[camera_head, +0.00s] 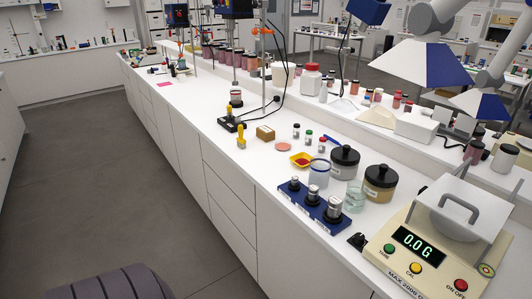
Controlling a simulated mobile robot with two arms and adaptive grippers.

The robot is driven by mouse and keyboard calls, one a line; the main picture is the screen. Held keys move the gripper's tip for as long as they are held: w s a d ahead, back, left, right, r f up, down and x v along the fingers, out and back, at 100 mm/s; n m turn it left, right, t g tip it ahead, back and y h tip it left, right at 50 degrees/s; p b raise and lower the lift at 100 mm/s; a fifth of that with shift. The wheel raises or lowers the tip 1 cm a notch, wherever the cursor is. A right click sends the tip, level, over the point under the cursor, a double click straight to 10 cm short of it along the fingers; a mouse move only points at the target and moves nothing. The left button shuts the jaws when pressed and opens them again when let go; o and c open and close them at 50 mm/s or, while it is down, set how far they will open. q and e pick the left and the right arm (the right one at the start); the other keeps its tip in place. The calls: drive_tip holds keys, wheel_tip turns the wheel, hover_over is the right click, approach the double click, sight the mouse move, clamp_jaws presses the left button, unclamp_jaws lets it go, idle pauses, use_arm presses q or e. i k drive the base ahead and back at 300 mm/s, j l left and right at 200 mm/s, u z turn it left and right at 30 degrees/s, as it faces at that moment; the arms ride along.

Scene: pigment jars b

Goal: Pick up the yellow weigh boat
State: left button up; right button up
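The yellow weigh boat (300,159) is a small shallow square dish with a red patch, likely powder, inside. It sits on the white bench top (228,127), near the middle of the head view. A round pinkish dish (283,147) lies just behind and left of it. Neither of my grippers shows in this view.
A blue block with several metal weights (315,208) and a balance reading 0.0 (415,245) stand nearer. Dark-lidded jars (344,162) stand right of the boat. Floor (130,190) is open left.

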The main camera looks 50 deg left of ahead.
sight(301, 160)
drive_tip(key=u, duration=1.3)
